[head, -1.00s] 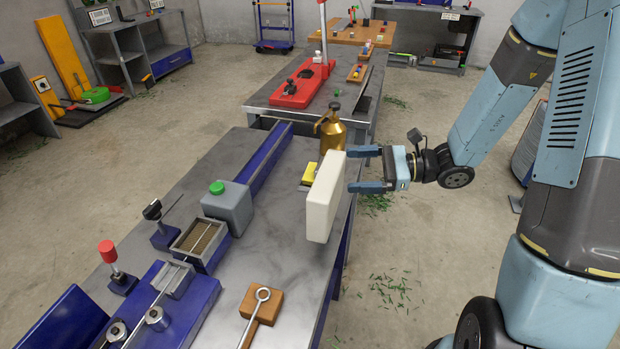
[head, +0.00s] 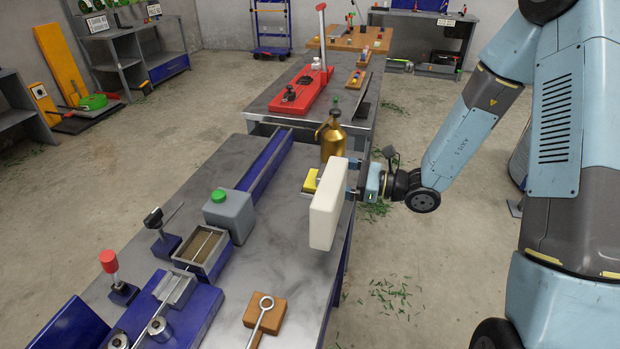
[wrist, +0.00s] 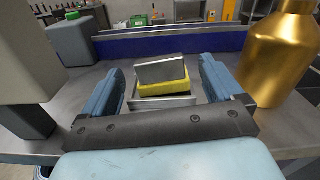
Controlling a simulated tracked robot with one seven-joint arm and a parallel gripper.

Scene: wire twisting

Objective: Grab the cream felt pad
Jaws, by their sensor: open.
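A thick cream slab (head: 327,207) stands upright at the bench's right edge in the head view; a pale block (wrist: 35,55) at the left of the wrist view looks like it. Nothing in view is plainly a felt pad apart from this slab. My gripper (wrist: 161,70) is open and empty, partly hidden behind the slab in the head view. In the wrist view its fingers lie either side of a small yellow block (wrist: 166,86) with a grey piece (wrist: 160,69) on it. The yellow block also shows in the head view (head: 310,181), left of the slab. Contact is not visible.
A gold bottle (wrist: 276,55) stands close to my right finger in the wrist view. A blue rail (head: 265,165) and a grey box with a green knob (head: 229,214) are farther left. A wooden block with an eye bolt (head: 265,316) lies at the front.

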